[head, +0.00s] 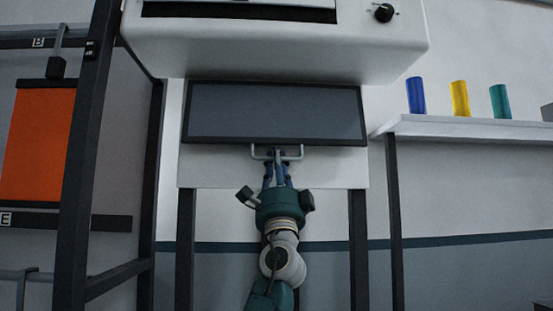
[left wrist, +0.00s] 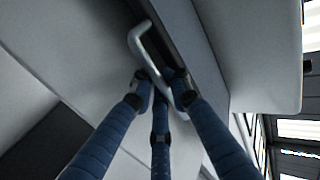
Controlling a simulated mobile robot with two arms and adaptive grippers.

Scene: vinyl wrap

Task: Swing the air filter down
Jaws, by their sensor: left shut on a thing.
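The air filter (head: 275,112) is a wide dark grey panel in a black frame, set under the overhanging white machine. A light grey bar handle (head: 292,157) sticks out at its lower edge. My left gripper (head: 277,160) reaches up from below, its blue fingers shut on the middle of the handle. In the left wrist view the fingers (left wrist: 160,88) close around the handle (left wrist: 143,42), beside the dark edge of the filter (left wrist: 180,55). The fingertips partly hide the handle. My right gripper is in neither view.
The white machine body (head: 275,45) overhangs the filter, with a black knob (head: 384,12). Dark posts (head: 185,245) stand at both sides below. A rack with an orange sheet (head: 37,145) is at left. A shelf (head: 470,128) at right bears blue, yellow and green rolls.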

